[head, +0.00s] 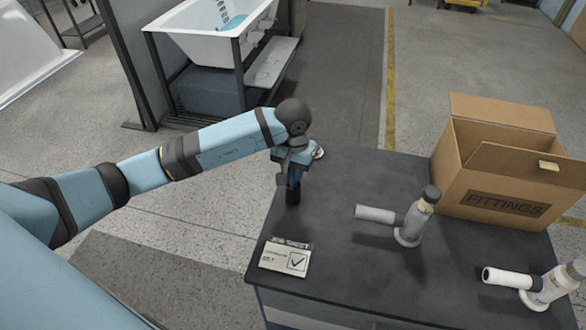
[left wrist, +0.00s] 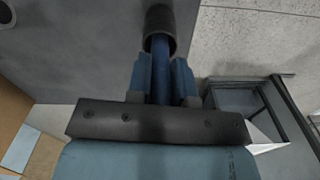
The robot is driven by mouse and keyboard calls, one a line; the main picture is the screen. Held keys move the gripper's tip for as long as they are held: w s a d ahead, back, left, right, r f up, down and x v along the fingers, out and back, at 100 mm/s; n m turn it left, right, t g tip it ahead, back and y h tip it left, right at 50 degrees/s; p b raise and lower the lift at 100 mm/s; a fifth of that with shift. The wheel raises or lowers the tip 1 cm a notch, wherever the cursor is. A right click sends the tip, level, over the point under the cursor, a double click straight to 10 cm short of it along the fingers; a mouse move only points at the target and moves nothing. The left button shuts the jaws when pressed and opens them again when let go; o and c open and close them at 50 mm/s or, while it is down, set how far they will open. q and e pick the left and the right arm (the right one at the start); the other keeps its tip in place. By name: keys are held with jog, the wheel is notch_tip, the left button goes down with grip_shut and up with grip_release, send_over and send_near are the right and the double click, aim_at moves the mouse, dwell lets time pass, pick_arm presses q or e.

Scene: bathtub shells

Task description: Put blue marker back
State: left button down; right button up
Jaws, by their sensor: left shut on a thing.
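My left gripper (head: 291,178) is over the left edge area of the dark tabletop, pointing down. It is shut on the blue marker (left wrist: 161,68), whose blue shaft shows between the two fingers in the left wrist view. The far end of the shaft meets a dark cylinder (left wrist: 160,28), which also shows below the fingers in the head view (head: 292,196). I cannot tell whether this cylinder is a holder or the marker's own dark end. The fingers and wrist hide most of the marker in the head view. My right gripper is not in view.
A job ticket card (head: 286,258) lies at the table's (head: 335,210) front left. Two white fittings (head: 409,223) (head: 533,287) with side tubes stand to the right. An open cardboard box (head: 500,180) labelled FITTINGS is at the back right. A white tub (head: 212,45) on a frame stands beyond the table.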

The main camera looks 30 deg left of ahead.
pick_arm(q)
jog(key=shift+f+b, duration=0.25)
jog(key=shift+b, duration=0.1)
jog(key=c, duration=1)
grip_release()
jog(key=shift+r, duration=0.1)
jog(key=shift+r, duration=0.1)
notch_tip(320, 180, up, 11)
jog(key=shift+r+b, duration=0.1)
jog(key=shift+b, duration=0.35)
jog(key=shift+r, duration=0.5)
